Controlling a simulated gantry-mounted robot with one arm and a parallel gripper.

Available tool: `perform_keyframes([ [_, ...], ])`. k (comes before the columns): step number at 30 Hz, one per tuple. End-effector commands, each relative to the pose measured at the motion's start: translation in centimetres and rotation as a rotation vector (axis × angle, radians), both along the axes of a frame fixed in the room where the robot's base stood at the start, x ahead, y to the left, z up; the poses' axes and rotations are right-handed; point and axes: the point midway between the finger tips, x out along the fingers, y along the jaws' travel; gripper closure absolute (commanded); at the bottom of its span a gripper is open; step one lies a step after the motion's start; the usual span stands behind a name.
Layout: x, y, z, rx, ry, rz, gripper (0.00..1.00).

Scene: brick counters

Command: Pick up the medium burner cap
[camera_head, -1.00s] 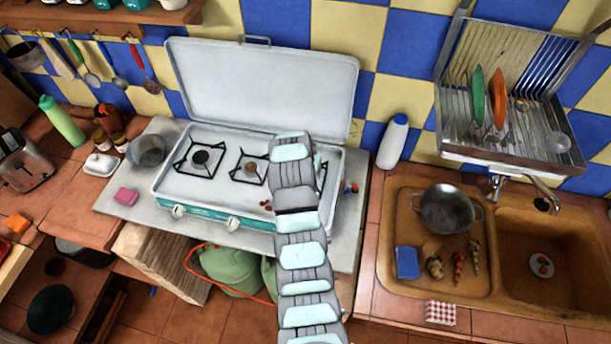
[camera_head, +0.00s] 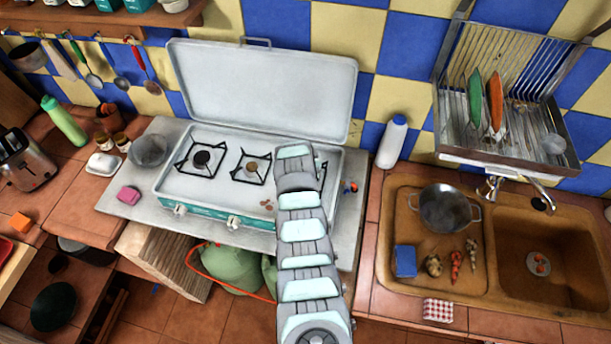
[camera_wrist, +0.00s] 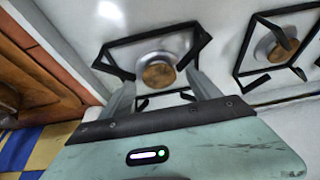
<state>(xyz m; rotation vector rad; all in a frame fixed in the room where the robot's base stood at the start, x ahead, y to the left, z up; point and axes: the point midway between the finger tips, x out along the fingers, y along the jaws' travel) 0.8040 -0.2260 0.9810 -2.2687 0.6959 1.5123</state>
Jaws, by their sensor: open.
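My gripper (camera_wrist: 160,92) is open in the wrist view, with its two fingers apart on either side of a brown round burner cap (camera_wrist: 158,75). The cap sits on a silver burner inside a black pan support. Nothing is held; whether the fingers touch the cap cannot be told. A second burner with a brown cap (camera_wrist: 284,50) is at the right. In the head view, a dark left cap (camera_head: 203,158) and a brown middle cap (camera_head: 252,167) show on the stove (camera_head: 225,195). My arm hides the right burner and my gripper there.
The raised stove lid (camera_head: 265,90) stands behind the burners. A white bottle (camera_head: 392,142) stands right of the stove. Small brown pieces (camera_head: 267,204) lie near the stove's front. The sink (camera_head: 555,255) and a pot (camera_head: 444,208) are farther right.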

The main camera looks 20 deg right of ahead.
Motion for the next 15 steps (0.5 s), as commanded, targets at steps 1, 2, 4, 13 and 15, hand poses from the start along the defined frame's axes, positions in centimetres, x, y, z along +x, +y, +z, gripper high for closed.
perform_keyframes([
  [1,-0.02,-0.01,-0.06,0.001,0.001,0.000,0.28],
  [2,-0.02,-0.01,-0.08,0.001,0.001,0.000,0.28],
  [4,-0.03,-0.01,-0.08,0.000,0.001,0.000,0.28],
  [13,-0.05,-0.01,-0.08,0.000,0.001,0.000,0.46],
  [15,-0.05,-0.02,-0.08,0.000,0.001,0.000,0.51],
])
